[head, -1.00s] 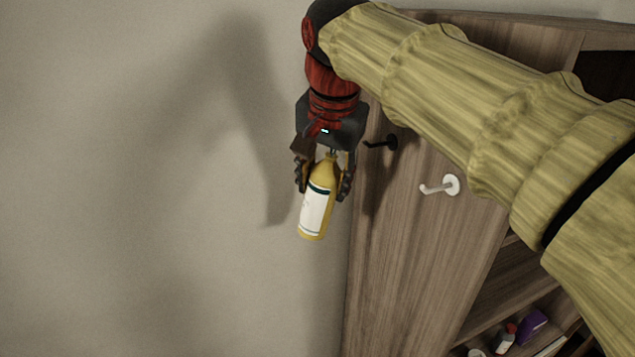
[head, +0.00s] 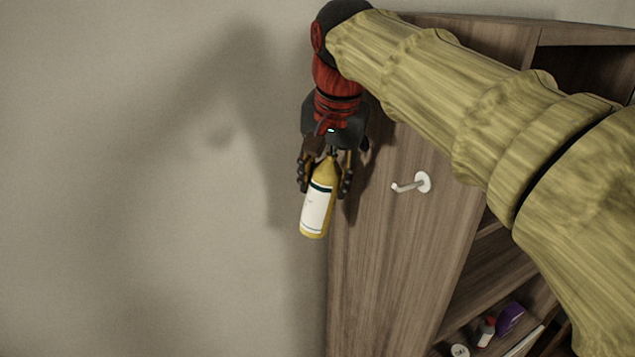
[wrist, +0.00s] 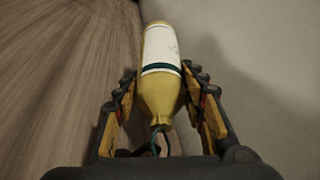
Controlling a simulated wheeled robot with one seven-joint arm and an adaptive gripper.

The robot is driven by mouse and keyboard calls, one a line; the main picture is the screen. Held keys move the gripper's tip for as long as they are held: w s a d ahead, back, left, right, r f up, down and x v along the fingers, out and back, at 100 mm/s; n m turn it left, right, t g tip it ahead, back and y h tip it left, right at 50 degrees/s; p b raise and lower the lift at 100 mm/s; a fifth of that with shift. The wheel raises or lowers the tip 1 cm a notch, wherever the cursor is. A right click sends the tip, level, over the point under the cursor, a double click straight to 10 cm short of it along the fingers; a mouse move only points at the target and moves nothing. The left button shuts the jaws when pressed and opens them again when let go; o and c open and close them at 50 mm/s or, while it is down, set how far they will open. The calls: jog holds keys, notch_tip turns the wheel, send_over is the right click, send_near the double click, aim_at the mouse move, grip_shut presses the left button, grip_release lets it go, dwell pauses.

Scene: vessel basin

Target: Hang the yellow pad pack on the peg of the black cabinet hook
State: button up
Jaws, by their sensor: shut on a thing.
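The yellow pad pack (head: 317,205), with a white label and a dark green band, hangs slightly tilted in my gripper (head: 324,188). The gripper points down and is shut on the pack, one finger on each side. In the wrist view, the pack (wrist: 161,75) lies between the fingers, with a dark cord loop (wrist: 156,140) at its neck. The black cabinet hook (head: 365,145) shows only as a small dark piece at the gripper's right edge. Its peg is hidden behind the gripper. The loop and peg cannot be seen together.
A white hook (head: 424,182) sticks out from the cabinet's wooden side panel (head: 385,270), right of the pack. Open shelves at the lower right hold a purple item (head: 510,319) and a small bottle (head: 487,331). A plain wall (head: 120,180) fills the left.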

jog(key=shift+w+d+f, duration=0.1)
jog(key=shift+w+d, duration=0.2)
jog(key=shift+d, duration=0.4)
jog(key=shift+w+d+f, duration=0.2)
jog(key=shift+d+f, duration=0.2)
jog(key=shift+d, duration=0.05)
jog(key=o, duration=1.2)
